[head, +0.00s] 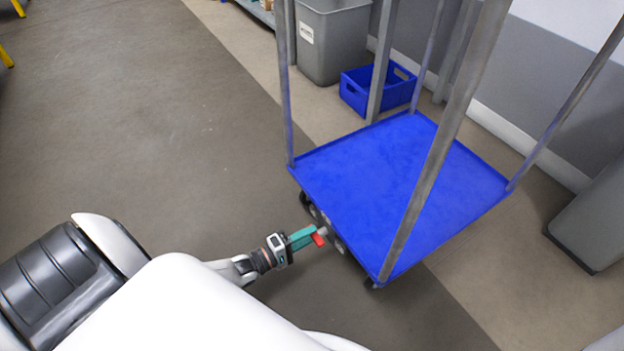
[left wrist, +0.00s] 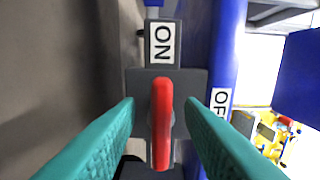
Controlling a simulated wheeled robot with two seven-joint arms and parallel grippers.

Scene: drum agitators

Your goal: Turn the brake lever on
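The red brake lever (head: 319,239) is on the near left side of the blue cart (head: 400,180), low by its wheels. In the left wrist view the lever (left wrist: 161,125) stands upright in the picture, in front of a dark grey plate (left wrist: 139,88). Its upper end is just below the "ON" label (left wrist: 162,42). The "OFF" label (left wrist: 220,102) is to the right, partly cut off by a finger. My left gripper (head: 309,237) has its teal fingers on either side of the lever, with a visible gap on both sides. My right gripper is not in view.
The cart has tall grey posts (head: 440,140) at its corners. A blue crate (head: 352,96) and a grey bin (head: 333,45) stand behind it. Another grey bin (head: 597,220) is at the right.

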